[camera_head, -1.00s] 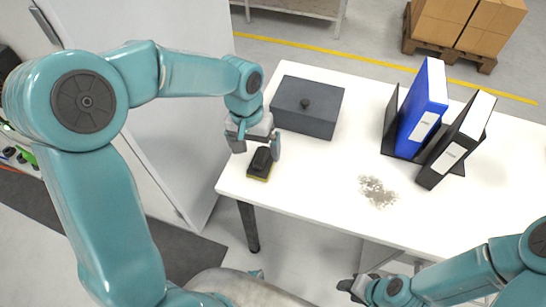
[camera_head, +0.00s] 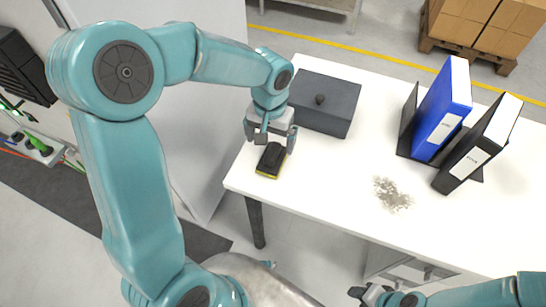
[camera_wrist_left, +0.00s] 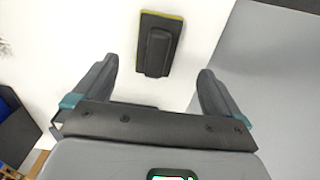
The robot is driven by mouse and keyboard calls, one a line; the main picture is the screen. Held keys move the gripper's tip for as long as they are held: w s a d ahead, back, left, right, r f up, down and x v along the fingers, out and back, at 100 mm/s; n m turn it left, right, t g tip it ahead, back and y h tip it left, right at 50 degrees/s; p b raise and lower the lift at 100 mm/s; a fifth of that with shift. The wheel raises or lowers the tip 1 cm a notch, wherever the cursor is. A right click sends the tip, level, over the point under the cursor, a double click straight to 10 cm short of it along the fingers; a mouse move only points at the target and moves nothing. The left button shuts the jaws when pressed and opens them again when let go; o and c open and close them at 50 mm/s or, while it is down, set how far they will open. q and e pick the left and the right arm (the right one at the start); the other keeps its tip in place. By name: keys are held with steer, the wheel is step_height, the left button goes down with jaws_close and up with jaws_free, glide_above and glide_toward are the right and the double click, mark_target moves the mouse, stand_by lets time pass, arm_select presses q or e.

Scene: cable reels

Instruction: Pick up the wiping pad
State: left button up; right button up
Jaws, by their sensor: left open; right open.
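The wiping pad (camera_head: 271,159) is black with a yellow-green edge. It lies flat near the left end of the white table, close to the front edge. It also shows in the left wrist view (camera_wrist_left: 158,45), beyond the fingertips and roughly between their lines. My left gripper (camera_head: 270,144) is open and empty, above and just behind the pad; its fingers also show in the left wrist view (camera_wrist_left: 157,78). My right gripper (camera_head: 364,296) is low at the bottom of the head view, away from the table top and holding nothing visible.
A grey-brown smudge (camera_head: 391,194) marks the white table (camera_head: 330,190). A blue binder (camera_head: 441,112) and a black binder (camera_head: 478,146) stand in a rack to the right.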

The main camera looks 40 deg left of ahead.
mark_target(273, 151)
arm_select(q)
steer(key=f, duration=0.7)
steer(key=shift+w+d, duration=0.2)
steer(key=c, duration=1.2)
